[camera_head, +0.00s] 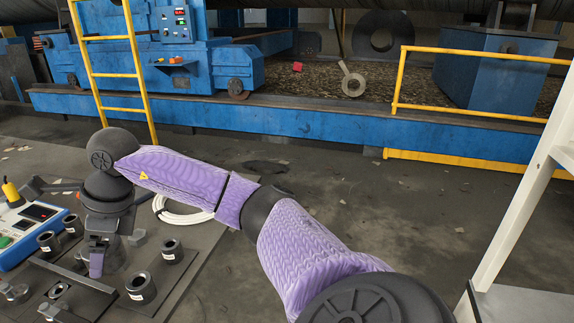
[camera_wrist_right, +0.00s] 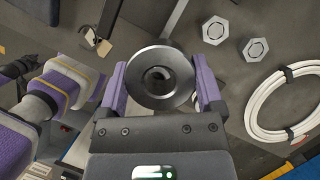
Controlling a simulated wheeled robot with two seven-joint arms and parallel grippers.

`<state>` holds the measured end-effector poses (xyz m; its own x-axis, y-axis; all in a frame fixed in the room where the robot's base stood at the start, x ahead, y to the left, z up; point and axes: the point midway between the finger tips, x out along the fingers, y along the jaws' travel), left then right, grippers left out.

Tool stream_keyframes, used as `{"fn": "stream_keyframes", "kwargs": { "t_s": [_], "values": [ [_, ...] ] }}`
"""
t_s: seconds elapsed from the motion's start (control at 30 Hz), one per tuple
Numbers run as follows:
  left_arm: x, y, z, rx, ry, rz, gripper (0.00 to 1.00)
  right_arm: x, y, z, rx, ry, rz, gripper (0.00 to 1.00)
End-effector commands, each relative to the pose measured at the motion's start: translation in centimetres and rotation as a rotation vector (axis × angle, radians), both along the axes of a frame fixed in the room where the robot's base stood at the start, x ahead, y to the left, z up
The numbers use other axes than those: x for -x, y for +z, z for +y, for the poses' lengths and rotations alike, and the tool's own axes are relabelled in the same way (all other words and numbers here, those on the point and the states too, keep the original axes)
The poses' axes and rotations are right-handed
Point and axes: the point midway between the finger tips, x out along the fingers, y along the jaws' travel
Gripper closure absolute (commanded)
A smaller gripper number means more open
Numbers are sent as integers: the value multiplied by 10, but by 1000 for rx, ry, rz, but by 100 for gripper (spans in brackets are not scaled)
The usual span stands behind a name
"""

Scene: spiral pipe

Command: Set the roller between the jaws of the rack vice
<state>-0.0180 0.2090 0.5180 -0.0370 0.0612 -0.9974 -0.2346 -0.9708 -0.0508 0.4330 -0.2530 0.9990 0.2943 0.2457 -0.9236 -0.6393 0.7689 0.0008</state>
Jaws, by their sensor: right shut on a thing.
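My right gripper (camera_head: 97,268) points down over the workbench at the lower left of the head view. In the right wrist view, its two purple fingers (camera_wrist_right: 160,88) are shut on the roller (camera_wrist_right: 180,86), a round grey metal piece with a dark central hole. The fingers press on its left and right sides. In the head view, the gripper and wrist largely hide the roller. Dark metal bars and plates (camera_head: 62,276) lie on the bench near the gripper; I cannot tell which part is the rack vice or its jaws.
Several black labelled cylinders (camera_head: 140,289) stand around the gripper. A blue control box (camera_head: 30,238) is at the left edge. A coiled white cable (camera_head: 182,214) lies to the right. In the right wrist view, two hex nuts (camera_wrist_right: 215,30) lie at the upper right.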

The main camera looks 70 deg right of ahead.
Motion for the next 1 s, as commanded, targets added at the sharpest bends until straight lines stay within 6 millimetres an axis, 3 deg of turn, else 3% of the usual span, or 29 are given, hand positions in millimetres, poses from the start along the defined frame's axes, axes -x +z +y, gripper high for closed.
{"fn": "stream_keyframes", "kwargs": {
  "t_s": [0.8, 1.0],
  "values": [
    [7, 1, 4, -6, -5, 13, 41, 91, -34, 93, -2, 1959, -1, 100],
    [7, 1, 4, -7, -6, 12, 41, 107, -40, 110, 2, 2326, -1, 100]
  ]
}}
